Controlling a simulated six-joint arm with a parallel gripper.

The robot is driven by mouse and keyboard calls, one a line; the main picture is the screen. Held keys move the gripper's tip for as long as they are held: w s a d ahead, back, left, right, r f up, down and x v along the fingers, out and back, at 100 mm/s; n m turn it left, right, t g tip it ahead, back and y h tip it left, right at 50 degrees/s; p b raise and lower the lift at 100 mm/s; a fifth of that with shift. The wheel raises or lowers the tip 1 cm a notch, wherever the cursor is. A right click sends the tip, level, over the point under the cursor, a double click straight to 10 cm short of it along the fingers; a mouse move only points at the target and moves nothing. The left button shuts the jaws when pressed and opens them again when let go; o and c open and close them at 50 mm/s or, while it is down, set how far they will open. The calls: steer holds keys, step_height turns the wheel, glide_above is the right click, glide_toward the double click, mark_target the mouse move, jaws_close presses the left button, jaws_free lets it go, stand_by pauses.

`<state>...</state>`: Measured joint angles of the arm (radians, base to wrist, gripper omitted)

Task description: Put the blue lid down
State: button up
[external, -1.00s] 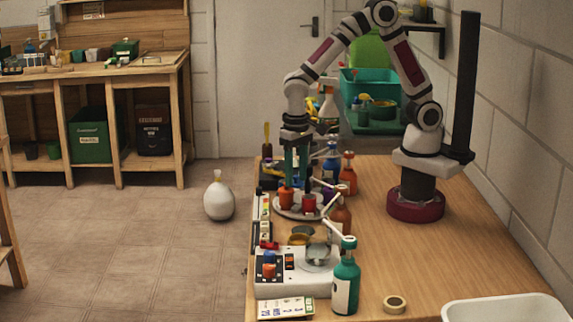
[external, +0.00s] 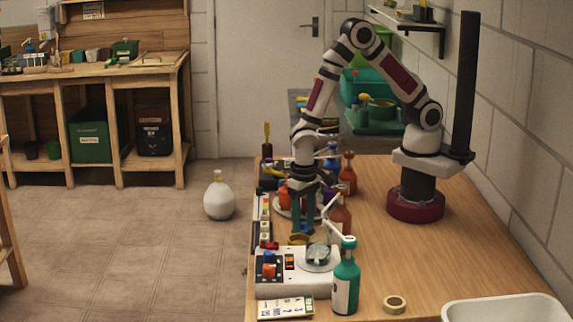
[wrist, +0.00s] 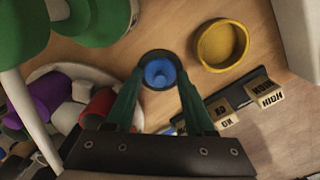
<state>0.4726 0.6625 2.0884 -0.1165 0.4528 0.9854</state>
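The blue lid (wrist: 160,73) shows in the wrist view as a round blue piece with a dark rim and a raised middle. My gripper (wrist: 159,77) has its two green fingers on either side of it, with the tips at its edges; it looks gripped. In the external view my gripper (external: 303,228) points down at the table's left side, between the round tray and the white device.
A yellow dish (wrist: 222,46) lies right of the lid, with lettered blocks (wrist: 265,92) below it. A round white tray with a red pot (wrist: 97,104) and a purple pot (wrist: 45,94) is at left. A green bottle (external: 346,276) stands by the white device (external: 292,284).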

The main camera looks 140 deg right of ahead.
mark_target(303, 223)
steer(key=o, duration=0.3)
step_height(303, 223, up, 12)
steer(key=f, duration=0.1)
steer(key=s+a+r+n, duration=0.3)
steer(key=s+a+n, duration=0.1)
steer(key=s+a, duration=0.2)
steer(key=s+a+r+n+y, duration=0.1)
steer(key=s+a+r+n, duration=0.2)
steer(key=s+a+n, duration=0.1)
steer(key=s+a+r+n, duration=0.4)
steer(key=s+a, duration=0.3)
steer(key=a, duration=0.2)
steer(key=shift+s+r+y, duration=0.1)
steer(key=shift+s+y, duration=0.25)
steer(key=shift+y, duration=0.05)
